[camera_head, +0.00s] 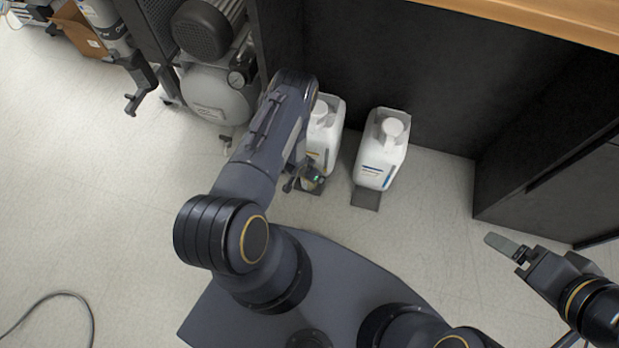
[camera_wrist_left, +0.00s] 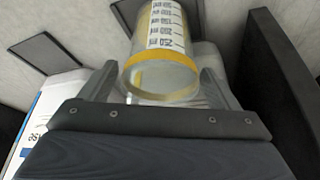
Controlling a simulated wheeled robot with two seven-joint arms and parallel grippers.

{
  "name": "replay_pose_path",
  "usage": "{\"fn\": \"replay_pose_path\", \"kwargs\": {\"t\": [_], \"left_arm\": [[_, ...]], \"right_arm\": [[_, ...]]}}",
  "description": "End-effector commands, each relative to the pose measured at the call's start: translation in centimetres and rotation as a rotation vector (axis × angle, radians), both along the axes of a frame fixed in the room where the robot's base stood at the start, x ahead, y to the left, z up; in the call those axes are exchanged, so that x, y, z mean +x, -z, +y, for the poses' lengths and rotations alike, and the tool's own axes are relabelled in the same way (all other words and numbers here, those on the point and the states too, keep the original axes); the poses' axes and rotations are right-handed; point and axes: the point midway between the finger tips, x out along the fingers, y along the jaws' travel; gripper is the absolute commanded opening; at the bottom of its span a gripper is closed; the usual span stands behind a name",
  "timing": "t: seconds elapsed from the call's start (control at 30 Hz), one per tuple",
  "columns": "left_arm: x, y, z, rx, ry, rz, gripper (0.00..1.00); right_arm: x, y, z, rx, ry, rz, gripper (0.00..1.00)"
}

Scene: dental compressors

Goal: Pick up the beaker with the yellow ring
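The beaker (camera_wrist_left: 164,40) is clear, with a yellow ring (camera_wrist_left: 160,73) at its near rim and dark graduation marks. In the left wrist view it lies between the two fingers of my left gripper (camera_wrist_left: 160,80), which are spread wide on either side. I cannot tell whether they touch it. In the head view my left gripper (camera_head: 302,180) is low beside the left white canister, and the beaker (camera_head: 312,179) is mostly hidden there. My right gripper (camera_head: 507,247) is at the right, away from the beaker; its finger opening cannot be made out.
A left white canister (camera_head: 326,135) and a right one (camera_head: 381,152) stand on the floor against a black cabinet (camera_head: 430,75). A dark flat plate (camera_head: 366,198) lies before the right one. A compressor (camera_head: 215,92) stands at the upper left. The left floor is mostly clear.

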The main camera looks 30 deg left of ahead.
Motion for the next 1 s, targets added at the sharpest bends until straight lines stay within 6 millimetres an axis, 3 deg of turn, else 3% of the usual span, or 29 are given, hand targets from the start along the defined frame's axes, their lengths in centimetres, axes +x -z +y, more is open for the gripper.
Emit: {"fn": "replay_pose_path", "kwargs": {"t": [0.03, 0.43, 0.77, 1.0], "left_arm": [[0.0, 0.0, 0.0, 0.000, 0.000, 0.000, 0.77], [0.0, 0.0, 0.0, 0.000, 0.000, -0.001, 0.26], [0.0, -0.6, 0.0, 0.000, 0.000, -0.001, 0.26], [0.1, -3.8, 0.0, 0.000, 0.000, -0.002, 0.26]], "right_arm": [[0.0, 0.0, 0.0, 0.000, 0.000, 0.000, 0.84], [0.0, 0.0, 0.0, 0.000, 0.000, 0.000, 0.84], [0.0, -0.3, 0.0, 0.000, 0.000, 0.000, 0.84], [0.0, -1.7, 0.0, 0.000, 0.000, 0.000, 0.84]]}}
